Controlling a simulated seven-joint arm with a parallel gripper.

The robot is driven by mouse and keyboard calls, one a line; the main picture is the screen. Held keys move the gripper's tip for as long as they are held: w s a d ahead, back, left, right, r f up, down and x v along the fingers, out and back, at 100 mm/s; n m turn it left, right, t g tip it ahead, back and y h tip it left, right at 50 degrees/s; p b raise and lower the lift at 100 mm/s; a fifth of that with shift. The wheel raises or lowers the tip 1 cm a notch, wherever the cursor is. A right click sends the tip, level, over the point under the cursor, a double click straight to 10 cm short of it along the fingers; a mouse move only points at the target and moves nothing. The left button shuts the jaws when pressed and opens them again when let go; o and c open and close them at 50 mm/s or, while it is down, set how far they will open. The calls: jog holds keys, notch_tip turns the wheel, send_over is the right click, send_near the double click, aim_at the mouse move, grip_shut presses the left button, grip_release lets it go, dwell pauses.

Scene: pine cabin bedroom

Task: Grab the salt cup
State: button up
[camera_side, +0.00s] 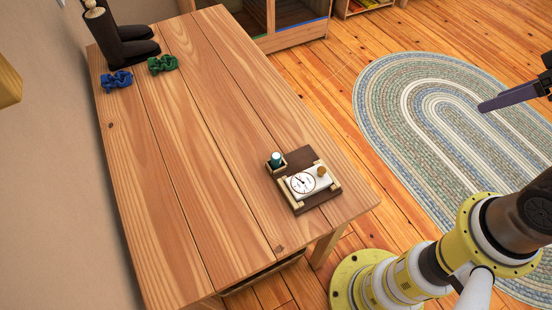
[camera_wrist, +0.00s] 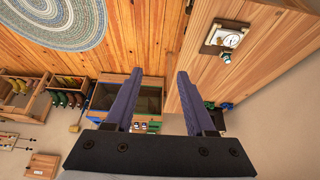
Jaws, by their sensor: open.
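A small teal cup with a pale top (camera_side: 276,158), which may be the salt cup, stands in a square wooden holder (camera_side: 283,167) at the corner of a dark wooden board (camera_side: 320,202). The board lies near the front right edge of the table. The cup also shows, very small, in the wrist view (camera_wrist: 224,57). A white piece with a round dial (camera_side: 302,183) and a wooden knob (camera_side: 321,172) sits beside it on the board. My gripper (camera_wrist: 160,72) is open and empty, its purple fingers apart. In the side view, my gripper (camera_side: 508,96) is above the rug, well right of the table.
The wooden table (camera_side: 185,165) is mostly bare. Blue (camera_side: 117,80) and green (camera_side: 162,65) bunched items and dark boots (camera_side: 128,43) are at its far left end. An oval braided rug (camera_side: 400,100) lies on the floor. Wooden shelves (camera_side: 295,38) stand behind.

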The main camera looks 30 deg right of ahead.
jog(key=shift+o, duration=0.9)
